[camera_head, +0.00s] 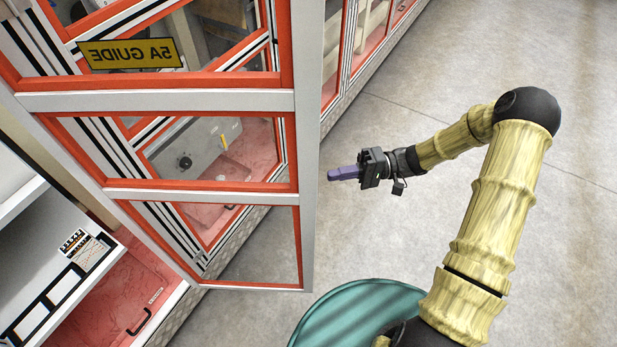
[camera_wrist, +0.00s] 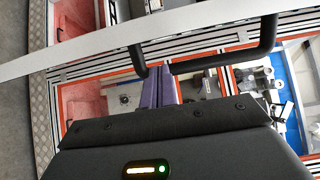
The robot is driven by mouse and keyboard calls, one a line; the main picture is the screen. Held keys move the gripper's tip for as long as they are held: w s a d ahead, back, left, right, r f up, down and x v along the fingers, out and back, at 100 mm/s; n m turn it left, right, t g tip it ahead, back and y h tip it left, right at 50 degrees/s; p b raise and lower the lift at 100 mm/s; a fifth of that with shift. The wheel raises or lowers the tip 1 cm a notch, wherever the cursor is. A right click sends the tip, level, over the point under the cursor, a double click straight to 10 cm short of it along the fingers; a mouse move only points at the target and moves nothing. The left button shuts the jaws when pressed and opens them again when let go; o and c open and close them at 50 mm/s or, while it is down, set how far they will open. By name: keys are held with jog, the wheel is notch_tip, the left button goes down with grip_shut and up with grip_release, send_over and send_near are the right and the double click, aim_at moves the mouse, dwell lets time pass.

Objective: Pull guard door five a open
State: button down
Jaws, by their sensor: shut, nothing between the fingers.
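Guard door 5A (camera_head: 190,102) stands swung out at the left of the head view, a light grey and red frame with clear panes. Its yellow sign (camera_head: 128,53) reads mirrored, so I see it from behind. My gripper (camera_head: 341,173), with purple fingers, is just right of the door's upright edge and points at it. In the wrist view the fingers (camera_wrist: 158,92) are shut with nothing between them. A black bar handle (camera_wrist: 222,61) shows close beside the fingertips; whether they touch is unclear. The handle is not visible in the head view.
A white bench (camera_head: 45,265) with a red-floored area stands inside the enclosure at lower left. More red-framed guarding (camera_head: 365,40) runs back behind the door. The grey floor (camera_head: 400,70) to the right is clear. A teal rounded object (camera_head: 345,310) shows at bottom centre.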

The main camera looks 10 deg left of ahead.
jog(key=p+x, duration=0.4)
jog(key=x, duration=0.6)
jog(key=shift+w, duration=0.1)
